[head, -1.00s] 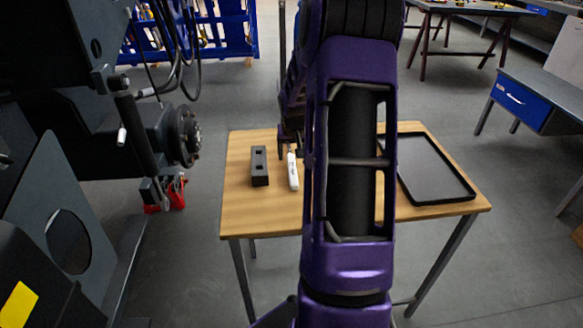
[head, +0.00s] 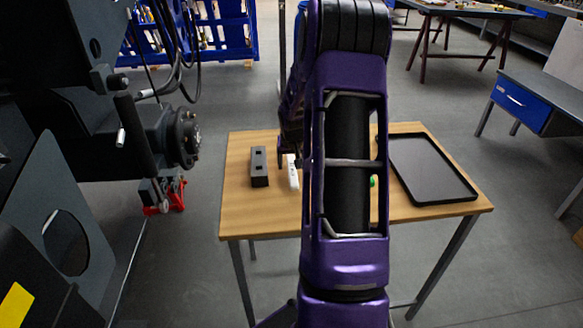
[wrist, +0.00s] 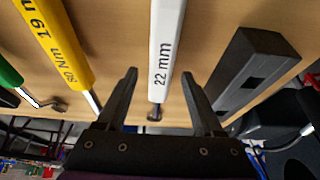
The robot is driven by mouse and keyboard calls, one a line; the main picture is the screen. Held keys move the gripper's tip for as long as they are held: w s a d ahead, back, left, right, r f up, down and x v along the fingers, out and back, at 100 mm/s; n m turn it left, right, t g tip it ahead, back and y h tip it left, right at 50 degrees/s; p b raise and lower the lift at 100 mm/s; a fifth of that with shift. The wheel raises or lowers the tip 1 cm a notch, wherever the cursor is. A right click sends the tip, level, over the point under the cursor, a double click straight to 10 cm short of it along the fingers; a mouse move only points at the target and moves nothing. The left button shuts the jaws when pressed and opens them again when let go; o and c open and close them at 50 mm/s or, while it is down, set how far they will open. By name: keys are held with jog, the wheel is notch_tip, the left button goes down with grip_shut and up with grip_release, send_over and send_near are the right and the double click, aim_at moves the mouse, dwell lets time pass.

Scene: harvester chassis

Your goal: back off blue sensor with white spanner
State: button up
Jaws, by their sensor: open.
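The white spanner (head: 293,178) lies on the wooden table, its far end partly behind my arm's end. In the wrist view the white spanner (wrist: 165,48) is marked 22 mm. My gripper (wrist: 160,80) is open, with the spanner's handle in line with the gap between its two fingers. The fingers look apart from the handle, and nothing is held. I cannot tell their exact height above it. I cannot make out the blue sensor in either view.
A black block with two slots (head: 259,167) stands left of the spanner. A yellow tool (wrist: 58,42) marked 19 and a green-handled tool (wrist: 9,73) lie on its other side. A black tray (head: 432,170) is at the table's right. Dark machinery (head: 90,120) rises at left.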

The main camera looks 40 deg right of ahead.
dwell(0.3)
grip_shut()
dwell(1.3)
